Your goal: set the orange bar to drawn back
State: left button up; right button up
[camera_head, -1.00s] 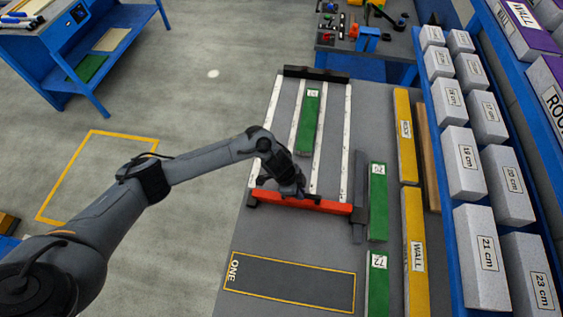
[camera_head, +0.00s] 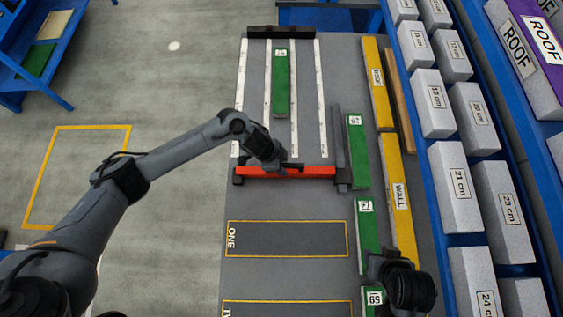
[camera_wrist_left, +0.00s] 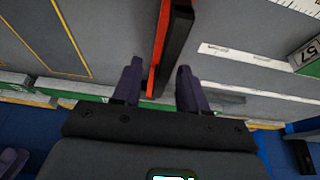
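The orange bar (camera_head: 290,171) lies crosswise at the near end of the white rails (camera_head: 240,98), opposite the black end piece (camera_head: 282,32). My left gripper (camera_head: 285,167) is over the bar, left of the right end. In the left wrist view the bar (camera_wrist_left: 160,45), with a dark part along one side, runs between the two fingers of my left gripper (camera_wrist_left: 158,88). The fingers stand apart, with gaps visible beside the bar. A dark part of my right arm or gripper (camera_head: 400,284) shows at the lower right; its fingers cannot be made out.
A green board (camera_head: 281,90) lies between the rails. Green boards (camera_head: 358,150) and yellow boards (camera_head: 397,195) lie along the right. Grey blocks (camera_head: 448,168) fill the blue shelf beyond. The outlined area marked ONE (camera_head: 290,239) is empty.

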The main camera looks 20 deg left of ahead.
pick_arm(q)
jog(key=shift+a, duration=0.1)
jog(key=p+v, duration=0.1)
jog(key=v, duration=0.9)
jog(key=shift+r, duration=0.4)
